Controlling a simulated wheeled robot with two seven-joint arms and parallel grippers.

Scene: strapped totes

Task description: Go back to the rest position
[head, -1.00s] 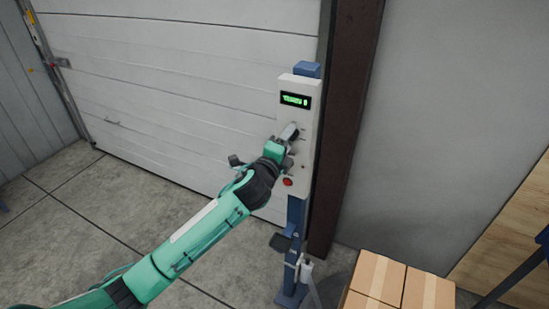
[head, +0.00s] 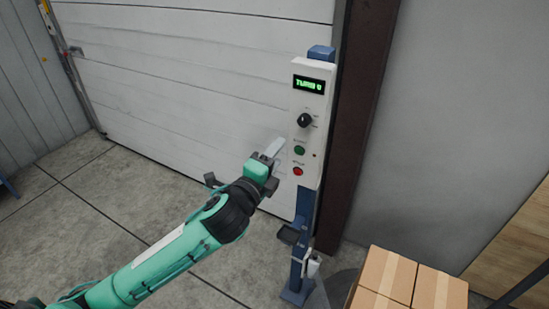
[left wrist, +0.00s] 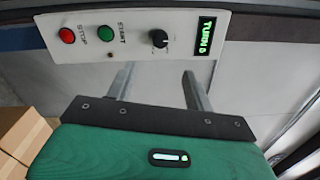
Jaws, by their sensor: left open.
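My left gripper (head: 272,150) is open and empty in the head view, just left of a white control panel on a blue post. In the left wrist view its two fingers (left wrist: 155,85) stand apart with nothing between them, below the panel. The control panel (head: 313,103) has a lit green display (head: 309,85), a black knob (head: 304,120), a green button (head: 299,151) and a red button (head: 297,171). The fingers look clear of the panel. My right gripper is not in view.
A white sectional door (head: 190,90) fills the wall behind the arm. A brown steel column (head: 362,110) stands right of the blue post (head: 302,235). Cardboard boxes (head: 398,277) sit at the lower right. Concrete floor (head: 90,240) is open at the left.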

